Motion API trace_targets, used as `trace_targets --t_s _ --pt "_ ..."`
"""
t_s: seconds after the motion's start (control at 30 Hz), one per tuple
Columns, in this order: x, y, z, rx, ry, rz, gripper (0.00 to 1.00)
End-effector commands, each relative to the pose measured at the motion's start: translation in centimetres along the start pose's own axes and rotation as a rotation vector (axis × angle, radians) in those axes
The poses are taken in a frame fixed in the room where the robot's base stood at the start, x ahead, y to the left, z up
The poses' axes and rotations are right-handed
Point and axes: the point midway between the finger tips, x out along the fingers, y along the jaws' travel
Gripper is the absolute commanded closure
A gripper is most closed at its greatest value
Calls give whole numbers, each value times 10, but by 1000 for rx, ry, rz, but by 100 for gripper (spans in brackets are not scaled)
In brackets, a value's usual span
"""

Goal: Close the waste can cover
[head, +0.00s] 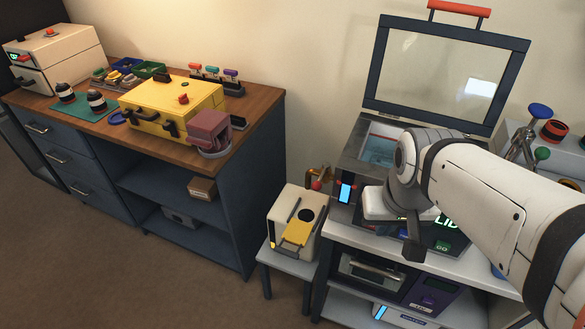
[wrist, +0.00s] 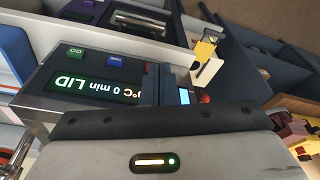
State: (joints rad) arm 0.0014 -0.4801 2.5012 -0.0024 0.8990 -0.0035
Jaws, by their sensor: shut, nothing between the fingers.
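The yellow cover (head: 298,232) lies on the top between two dark rails, on the near side of the opening, leaving the opening largely uncovered. In the wrist view the can's yellow cover (wrist: 206,48) shows small, beyond the machine. My gripper (head: 413,249) is shut and empty, to the right of the can and apart from it, over the machine's front.
The machine's framed glass lid (head: 376,60) stands raised; its display (wrist: 75,85) reads LID. A small stand with a red knob (head: 316,185) is behind the can. A wooden-topped cabinet (head: 262,103) with a yellow case (head: 196,101) stands left. Floor is clear in front.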

Motion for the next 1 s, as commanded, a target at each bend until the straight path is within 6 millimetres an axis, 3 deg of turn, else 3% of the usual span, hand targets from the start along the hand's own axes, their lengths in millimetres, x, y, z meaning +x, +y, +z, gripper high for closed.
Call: trace_targets --t_s 0.13,0.27,0.57,0.8,1.0 --pt "9 -3 -1 -50 -3 0 100" --pt "41 -17 -5 -290 -16 4 100" --pt "146 -86 -22 -1277 -54 16 100" --pt "228 -157 -22 -2083 -85 26 100" --pt "273 -206 -14 -2580 -107 37 100"
